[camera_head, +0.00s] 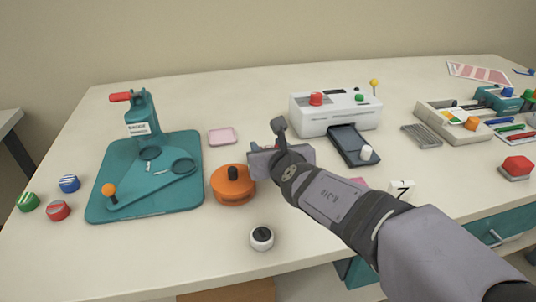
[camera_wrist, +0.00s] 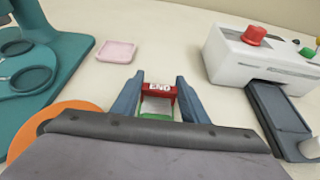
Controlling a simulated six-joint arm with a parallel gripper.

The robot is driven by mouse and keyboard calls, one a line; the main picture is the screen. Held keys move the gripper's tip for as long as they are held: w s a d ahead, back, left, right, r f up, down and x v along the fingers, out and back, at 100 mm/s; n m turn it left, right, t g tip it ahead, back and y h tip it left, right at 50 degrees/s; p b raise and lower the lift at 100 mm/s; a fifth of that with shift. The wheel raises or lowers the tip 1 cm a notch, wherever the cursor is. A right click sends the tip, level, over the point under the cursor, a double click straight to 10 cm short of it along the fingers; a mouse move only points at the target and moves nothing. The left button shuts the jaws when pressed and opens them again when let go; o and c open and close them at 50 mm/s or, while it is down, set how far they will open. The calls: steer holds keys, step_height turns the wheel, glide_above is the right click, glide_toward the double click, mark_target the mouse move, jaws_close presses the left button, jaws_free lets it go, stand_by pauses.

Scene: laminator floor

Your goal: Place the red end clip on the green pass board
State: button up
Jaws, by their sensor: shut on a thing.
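My gripper (camera_wrist: 160,88) is shut on the red end clip (camera_wrist: 160,86), which has a white END label. In the head view my gripper (camera_head: 268,150) hides most of the clip, between the orange round pot and the white laminator. In the wrist view a white piece (camera_wrist: 156,104) and a green strip (camera_wrist: 156,117) show between the fingers, below the clip. The green strip may be the green pass board. It is mostly hidden, and I cannot tell whether the clip touches it.
A teal badge press (camera_head: 180,190) stands left, with an orange pot (camera_head: 231,187) beside it. A pink tray (camera_head: 221,136) lies behind. The white laminator (camera_head: 330,118) with its dark tray (camera_head: 354,146) is to the right. A white-and-black knob (camera_head: 262,238) stands in front.

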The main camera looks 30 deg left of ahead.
steer(key=shift+f, duration=0.25)
steer(key=shift+f, duration=0.1)
steer(key=o, duration=1)
steer(key=shift+o, duration=0.2)
steer(key=shift+r, duration=0.2)
steer(key=shift+r, duration=0.15)
steer(key=p+v, duration=0.2)
steer(key=v, duration=0.8)
steer(key=shift+s+d+r+p, duration=0.15)
steer(key=shift+s+d+p, duration=0.35)
steer(key=shift+s+d, duration=0.2)
